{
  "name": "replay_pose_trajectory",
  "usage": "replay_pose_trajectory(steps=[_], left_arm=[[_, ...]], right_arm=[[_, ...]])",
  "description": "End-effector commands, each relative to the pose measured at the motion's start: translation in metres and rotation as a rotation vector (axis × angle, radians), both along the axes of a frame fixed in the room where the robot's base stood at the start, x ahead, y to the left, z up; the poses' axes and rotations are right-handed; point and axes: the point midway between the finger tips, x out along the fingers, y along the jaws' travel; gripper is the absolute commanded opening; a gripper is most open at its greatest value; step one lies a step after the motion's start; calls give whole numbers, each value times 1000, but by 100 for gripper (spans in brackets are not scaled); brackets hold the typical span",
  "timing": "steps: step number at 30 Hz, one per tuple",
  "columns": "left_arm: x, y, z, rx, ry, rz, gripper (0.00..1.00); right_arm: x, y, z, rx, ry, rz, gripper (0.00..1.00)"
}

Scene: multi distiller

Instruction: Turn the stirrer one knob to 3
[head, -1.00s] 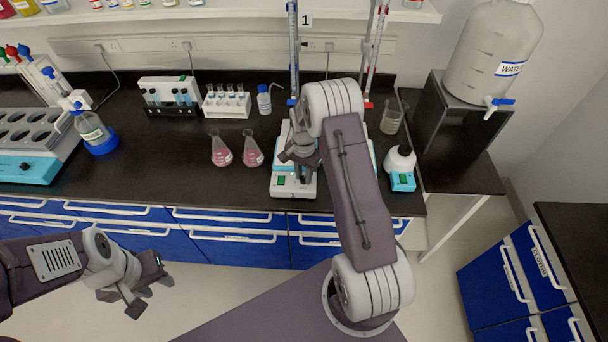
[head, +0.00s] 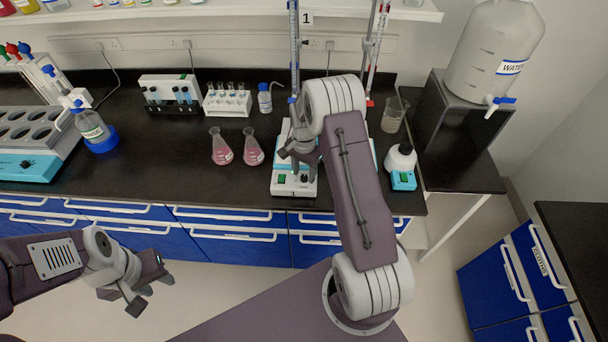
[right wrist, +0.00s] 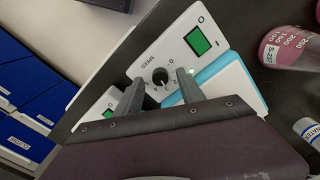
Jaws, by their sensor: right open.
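The stirrer (head: 279,190) is a white and light-blue unit at the bench's front edge, below the sign 1. Its front panel (right wrist: 178,36) carries a green switch (right wrist: 199,42) and a black speed knob (right wrist: 160,76) with a white mark. The knob's setting is too small to read. My right gripper (head: 302,168) is open above the panel. In the right wrist view its two fingertips (right wrist: 160,77) appear on either side of the knob; I cannot tell whether they touch it.
A second unit with a green switch (right wrist: 109,116) stands beside the stirrer, mostly hidden by my right arm. Two pink flasks (head: 221,147) stand left of it.

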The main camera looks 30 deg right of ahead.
Motion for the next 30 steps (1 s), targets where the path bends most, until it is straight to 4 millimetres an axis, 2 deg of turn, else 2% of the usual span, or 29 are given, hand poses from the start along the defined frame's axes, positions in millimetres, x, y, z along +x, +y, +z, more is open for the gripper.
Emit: replay_pose_trajectory(steps=[6, 10, 15, 23, 25, 27, 29, 30], left_arm=[[0, 0, -6, 0, 0, 0, 36], [0, 0, -6, 0, 0, 0, 36], [0, 0, -7, 0, 0, 0, 36], [0, 0, -6, 0, 0, 0, 36], [0, 0, -6, 0, 0, 0, 36], [0, 0, -6, 0, 0, 0, 36], [0, 0, 9, 0, 1, 0, 36], [0, 0, 24, 0, 1, 0, 36]], right_arm=[[1, 1, 49, -1, -4, 1, 46], [0, 1, 70, -1, 0, 1, 46], [-1, 1, 79, 1, 3, 1, 46], [0, 1, 79, 0, 2, 25, 46], [4, 0, 79, -5, -16, 142, 46], [12, -2, 77, -20, -47, 357, 46], [16, -3, 80, -32, -61, 568, 46], [18, -3, 84, -38, -62, 705, 46]])
